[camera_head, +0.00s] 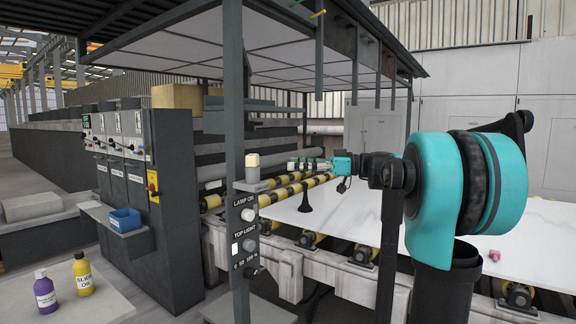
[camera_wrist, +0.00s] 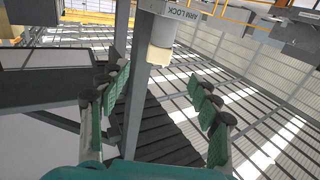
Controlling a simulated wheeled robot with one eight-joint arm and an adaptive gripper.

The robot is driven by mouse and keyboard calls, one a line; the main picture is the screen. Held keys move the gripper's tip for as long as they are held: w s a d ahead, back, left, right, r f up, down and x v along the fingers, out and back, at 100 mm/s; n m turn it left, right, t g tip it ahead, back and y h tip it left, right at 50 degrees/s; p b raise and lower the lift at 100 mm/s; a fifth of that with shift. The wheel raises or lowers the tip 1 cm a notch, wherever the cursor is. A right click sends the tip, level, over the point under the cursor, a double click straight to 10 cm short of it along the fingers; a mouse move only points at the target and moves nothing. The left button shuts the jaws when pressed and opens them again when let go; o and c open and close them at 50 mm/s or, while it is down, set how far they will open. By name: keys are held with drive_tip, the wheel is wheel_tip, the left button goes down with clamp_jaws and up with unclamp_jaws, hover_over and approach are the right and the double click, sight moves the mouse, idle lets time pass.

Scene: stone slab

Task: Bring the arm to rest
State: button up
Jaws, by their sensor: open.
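My gripper (camera_head: 293,164) is stretched out to the left above the far part of the white slab, near the dark post. In the wrist view my gripper (camera_wrist: 162,98) is open, its green pads wide apart with nothing between them but background. My teal arm comes in from the right and hides part of the slab.
The white stone slab (camera_head: 420,225) lies on yellow-and-black rollers (camera_head: 365,254). A black cone-shaped stand (camera_head: 306,198) and a small pink thing (camera_head: 494,255) are on it. The dark post (camera_head: 238,110) carries switches. Two bottles (camera_head: 83,274) and a blue bin (camera_head: 125,219) are at left.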

drive_tip(key=shift+f, duration=0.1)
drive_tip(key=s+f+m+h, duration=0.3)
drive_tip(key=s+f, duration=0.1)
drive_tip(key=f, duration=0.6)
drive_tip(key=s+f+m+h, duration=0.3)
drive_tip(key=s+f, duration=0.1)
drive_tip(key=f, duration=0.6)
drive_tip(key=s+f+m+h, duration=0.3)
drive_tip(key=s+f, duration=0.1)
drive_tip(key=f, duration=0.6)
drive_tip(key=s+d+f+m+h, duration=0.3)
drive_tip(key=s+d+f, duration=0.3)
drive_tip(key=f, duration=0.3)
drive_tip(key=s+d+f+m+t+h, duration=0.1)
drive_tip(key=s+d+f+m+h, duration=0.3)
drive_tip(key=f, duration=0.6)
drive_tip(key=s+d+h, duration=0.1)
drive_tip(key=s+d, duration=0.1)
drive_tip(key=s, duration=0.1)
drive_tip(key=shift+s+d+t+h, duration=0.25)
drive_tip(key=shift+t+h, duration=0.05)
drive_tip(key=shift+h, duration=0.1)
drive_tip(key=shift+r, duration=0.1)
